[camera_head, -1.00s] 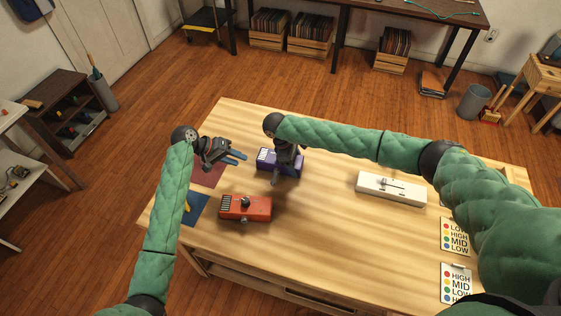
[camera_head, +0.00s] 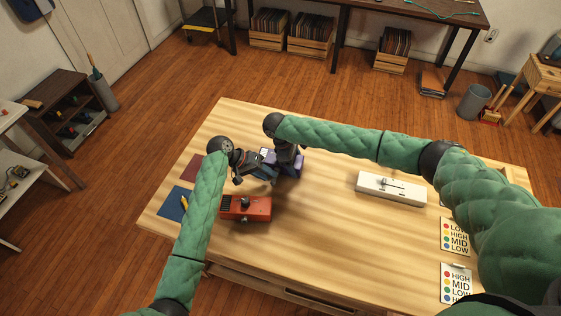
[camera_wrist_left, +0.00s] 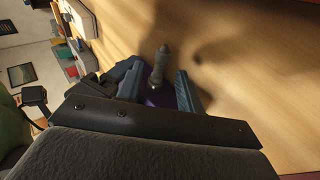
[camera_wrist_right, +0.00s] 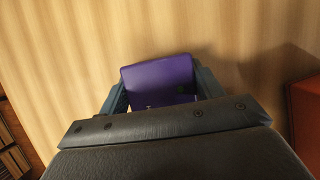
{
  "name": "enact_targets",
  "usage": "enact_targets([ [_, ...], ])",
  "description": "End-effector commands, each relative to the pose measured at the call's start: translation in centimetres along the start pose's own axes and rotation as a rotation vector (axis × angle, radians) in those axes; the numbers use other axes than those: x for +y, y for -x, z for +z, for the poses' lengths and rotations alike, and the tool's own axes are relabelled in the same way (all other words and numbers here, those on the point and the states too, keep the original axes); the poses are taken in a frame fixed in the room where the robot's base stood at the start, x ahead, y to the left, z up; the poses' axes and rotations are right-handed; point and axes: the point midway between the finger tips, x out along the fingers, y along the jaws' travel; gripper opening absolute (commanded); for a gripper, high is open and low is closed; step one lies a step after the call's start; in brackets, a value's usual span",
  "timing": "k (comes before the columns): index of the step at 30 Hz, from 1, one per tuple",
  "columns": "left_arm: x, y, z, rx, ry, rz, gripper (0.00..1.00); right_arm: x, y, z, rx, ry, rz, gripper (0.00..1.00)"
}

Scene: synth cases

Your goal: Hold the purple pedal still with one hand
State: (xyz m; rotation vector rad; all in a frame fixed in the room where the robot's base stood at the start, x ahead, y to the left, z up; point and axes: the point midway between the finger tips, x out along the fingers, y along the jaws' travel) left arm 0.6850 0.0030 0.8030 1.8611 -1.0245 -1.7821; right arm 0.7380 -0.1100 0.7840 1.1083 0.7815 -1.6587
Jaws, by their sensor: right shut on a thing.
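The purple pedal (camera_head: 293,170) stands on the wooden table and is partly hidden by my grippers; its smooth purple face shows in the right wrist view (camera_wrist_right: 158,78). My right gripper (camera_head: 285,160) comes down from above and is shut on the pedal, one finger at each side. My left gripper (camera_head: 268,178) is at the pedal's near left side. In the left wrist view its two blue fingers stand apart around a grey rounded stem (camera_wrist_left: 160,64), with purple behind it.
An orange-red pedal (camera_head: 247,208) stands just in front of my left gripper. A white slider box (camera_head: 390,189) is to the right. A red mat (camera_head: 207,171) and a blue mat (camera_head: 174,204) lie at the left edge. The table's middle front is clear.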

Motion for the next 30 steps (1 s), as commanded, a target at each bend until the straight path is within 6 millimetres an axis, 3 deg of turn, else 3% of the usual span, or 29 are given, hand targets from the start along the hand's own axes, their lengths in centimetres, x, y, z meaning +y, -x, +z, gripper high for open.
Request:
enact_targets([
  [9, -0.1, -2.3, 0.0, -0.001, 0.000, 0.000, 0.37, 0.0, -0.1, 0.0, -0.001, 0.000, 0.000, 0.38],
  [20, 0.0, -2.5, 0.0, 0.000, 0.000, 0.000, 0.37, 0.0, -0.1, 0.0, -0.001, 0.000, 0.000, 0.38],
  [26, 0.0, -2.5, 0.0, 0.000, 0.000, 0.000, 0.00, 0.0, -0.1, 0.0, -0.001, 0.000, 0.000, 0.38],
  [30, 0.0, -2.5, 0.0, 0.000, 0.000, 0.000, 0.00, 0.0, -0.1, 0.0, -0.001, 0.000, 0.000, 0.38],
])
